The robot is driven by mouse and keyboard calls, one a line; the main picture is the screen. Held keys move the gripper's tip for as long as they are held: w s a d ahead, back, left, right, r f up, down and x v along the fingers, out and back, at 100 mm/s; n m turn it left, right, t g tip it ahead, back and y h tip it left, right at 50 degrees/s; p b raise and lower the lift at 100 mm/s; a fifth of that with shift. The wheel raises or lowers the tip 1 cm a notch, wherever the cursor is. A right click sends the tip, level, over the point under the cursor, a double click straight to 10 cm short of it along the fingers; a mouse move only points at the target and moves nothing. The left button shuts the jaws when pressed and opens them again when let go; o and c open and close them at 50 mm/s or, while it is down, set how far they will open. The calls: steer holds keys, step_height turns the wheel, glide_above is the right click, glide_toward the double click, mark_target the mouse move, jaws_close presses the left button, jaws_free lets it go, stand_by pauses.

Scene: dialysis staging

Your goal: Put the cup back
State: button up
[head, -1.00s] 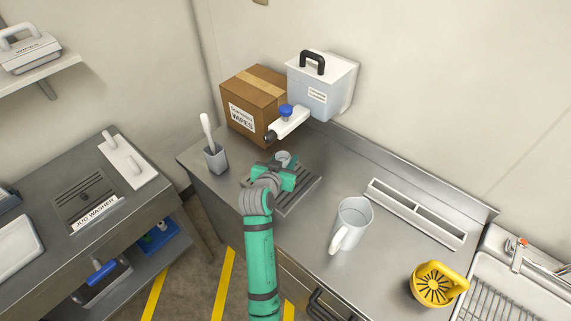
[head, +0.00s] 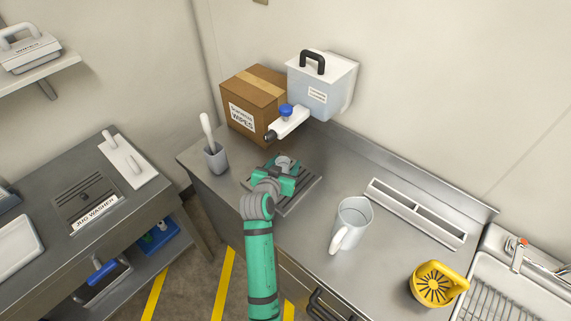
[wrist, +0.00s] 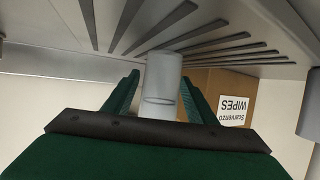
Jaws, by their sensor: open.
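The cup (head: 284,161) is small and pale grey. It is at the slotted drip grate (head: 307,187) below the dispenser tap, and my arm partly hides it in the head view. My gripper (head: 281,166) is open, with one finger on each side of the cup. In the wrist view the cup (wrist: 163,80) stands between the two dark green fingers, beside the grate slots (wrist: 215,57). I cannot tell whether either finger touches it.
The white dispenser (head: 322,88) with its blue-knobbed tap (head: 287,120) and a wipes carton (head: 254,100) stand behind. A grey holder with a brush (head: 215,158) is left. A large jug (head: 352,222) and a yellow round item (head: 437,285) are right.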

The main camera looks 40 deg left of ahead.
steer(key=v, duration=1.2)
